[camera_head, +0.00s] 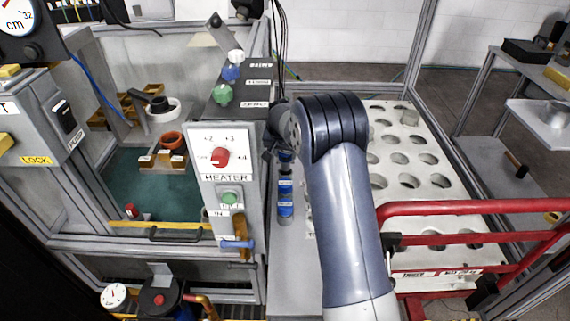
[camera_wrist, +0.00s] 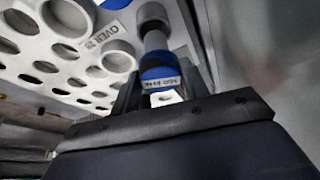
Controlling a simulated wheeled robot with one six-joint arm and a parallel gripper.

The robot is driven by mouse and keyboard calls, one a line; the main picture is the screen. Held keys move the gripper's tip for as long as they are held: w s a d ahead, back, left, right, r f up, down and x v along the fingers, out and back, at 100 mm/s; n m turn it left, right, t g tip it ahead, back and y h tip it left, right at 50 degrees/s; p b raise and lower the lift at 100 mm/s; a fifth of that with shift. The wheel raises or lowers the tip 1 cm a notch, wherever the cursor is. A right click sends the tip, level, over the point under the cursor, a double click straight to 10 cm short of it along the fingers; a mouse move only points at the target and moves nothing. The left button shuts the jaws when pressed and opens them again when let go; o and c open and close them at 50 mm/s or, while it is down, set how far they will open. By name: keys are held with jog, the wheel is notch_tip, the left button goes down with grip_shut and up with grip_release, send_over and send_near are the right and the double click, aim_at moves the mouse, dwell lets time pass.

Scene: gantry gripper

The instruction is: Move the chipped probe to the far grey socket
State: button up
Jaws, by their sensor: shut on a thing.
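My gripper (camera_wrist: 165,100) is shut on a grey cylindrical probe with blue bands (camera_wrist: 154,42); a lettered label sits on the band between the fingers. In the head view, blue-banded cylinder parts (camera_head: 285,197) show upright below the wrist, left of my arm; the fingers there are mostly hidden. I cannot make out a chip. In the wrist view, two grey ring sockets (camera_wrist: 68,18) and (camera_wrist: 118,56) stand beside the probe, with an "OVER" label between them. I cannot tell which socket is the far one, or whether the probe touches anything below.
A white plate with many round holes (camera_head: 441,181) lies right of my arm. A red rail (camera_head: 470,207) crosses in front of it. The heater panel (camera_head: 226,160) with a red knob stands close on the left. Metal posts frame the area.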

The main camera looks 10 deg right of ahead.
aim_at(285, 161)
jog(key=shift+f, duration=2.5)
jog(key=shift+f, duration=0.15)
jog(key=o, duration=1)
jog(key=shift+r, duration=0.25)
jog(key=v, duration=0.7)
jog(key=shift+s+r, duration=0.1)
